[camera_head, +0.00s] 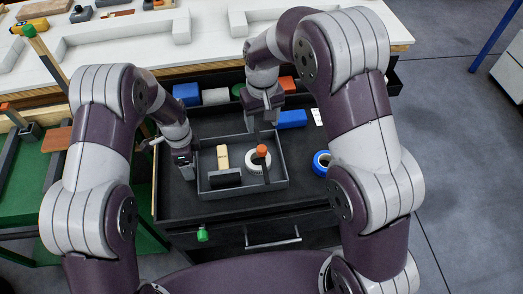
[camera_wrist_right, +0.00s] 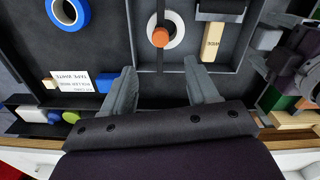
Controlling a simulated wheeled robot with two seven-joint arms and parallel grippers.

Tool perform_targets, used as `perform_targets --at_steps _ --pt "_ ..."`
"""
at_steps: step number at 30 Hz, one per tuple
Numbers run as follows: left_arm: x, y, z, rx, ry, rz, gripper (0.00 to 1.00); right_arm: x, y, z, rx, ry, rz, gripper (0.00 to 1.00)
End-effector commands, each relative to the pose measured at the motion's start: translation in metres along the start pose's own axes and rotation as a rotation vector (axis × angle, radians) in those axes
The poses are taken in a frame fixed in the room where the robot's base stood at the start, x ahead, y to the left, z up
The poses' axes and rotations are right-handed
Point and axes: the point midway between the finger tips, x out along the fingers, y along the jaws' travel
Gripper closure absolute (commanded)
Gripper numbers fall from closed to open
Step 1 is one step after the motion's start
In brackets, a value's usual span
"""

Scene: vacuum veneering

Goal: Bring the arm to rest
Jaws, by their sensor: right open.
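My right gripper (camera_head: 262,112) hangs over the back of the grey tray (camera_head: 284,184) in the dark drawer. In the right wrist view its two fingers (camera_wrist_right: 163,88) are spread apart with nothing between them. My left gripper (camera_head: 186,170) is low at the tray's left side; its fingers are too small and dark to read. The tray holds a tan block (camera_head: 222,157), a dark labelled block (camera_head: 226,179), a white ring (camera_head: 250,163) and an orange-topped post (camera_head: 262,151). Both arms are bent over the drawer.
A blue tape roll (camera_head: 322,162) lies right of the tray. A blue block (camera_head: 292,119), another blue block (camera_head: 186,94) and an orange block (camera_head: 287,84) lie behind it. The white worktop (camera_head: 220,50) is beyond.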

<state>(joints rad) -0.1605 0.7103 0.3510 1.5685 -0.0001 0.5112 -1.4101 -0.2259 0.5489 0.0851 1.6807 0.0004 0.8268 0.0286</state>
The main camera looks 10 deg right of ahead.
Motion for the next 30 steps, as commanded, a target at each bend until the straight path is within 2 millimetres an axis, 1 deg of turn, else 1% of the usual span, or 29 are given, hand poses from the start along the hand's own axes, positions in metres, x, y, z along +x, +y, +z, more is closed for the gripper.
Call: perform_targets --at_steps 1,3,6,9,13,20,22,23,24,25,26,27,29,30 --pt "-0.015 -0.002 0.0 0.0 0.001 -0.005 0.19 0.0 0.0 0.0 0.0 0.0 0.0 0.41" --pt "-0.034 -0.001 0.0 0.0 0.001 -0.006 0.19 0.0 0.0 0.0 0.0 0.0 0.0 0.41" --pt "-0.058 -0.001 0.0 0.0 0.001 -0.004 0.19 0.0 0.0 0.0 0.0 0.0 0.0 0.41" --pt "-0.075 -0.001 0.0 0.0 0.0 -0.002 0.19 0.0 0.0 0.0 0.0 0.0 0.0 0.41" --pt "-0.086 0.0 0.0 0.0 0.0 0.0 0.19 0.0 0.0 0.0 0.0 0.0 0.0 0.41" --pt "-0.088 0.0 0.0 -0.017 0.0 0.0 0.19 0.0 0.0 0.0 0.0 0.0 0.0 0.41" --pt "-0.087 -0.002 0.0 -0.116 0.002 -0.01 0.19 0.0 0.0 -0.003 -0.003 0.017 0.0 0.41" --pt "-0.085 -0.001 0.0 -0.196 0.004 -0.013 0.19 0.002 0.0 -0.003 -0.005 0.024 -0.001 0.41" --pt "-0.078 0.011 0.002 -0.333 -0.001 0.004 0.19 0.011 0.0 0.005 -0.008 0.018 -0.001 0.41" --pt "-0.077 0.023 0.004 -0.455 -0.005 0.013 0.19 0.016 0.001 0.016 -0.009 0.012 -0.001 0.41" --pt "-0.082 0.036 0.007 -0.593 -0.007 0.016 0.19 0.014 0.003 0.029 -0.007 0.012 -0.001 0.41" --pt "-0.096 0.057 0.014 -0.787 -0.007 0.014 0.19 0.007 0.009 0.05 0.005 0.019 -0.001 0.41" --pt "-0.123 0.09 0.026 -1.075 0.001 0.001 0.19 -0.009 0.02 0.088 0.032 0.033 -0.001 0.41" --pt "-0.139 0.112 0.034 -1.236 0.011 -0.009 0.19 -0.02 0.027 0.112 0.052 0.045 -0.001 0.41"
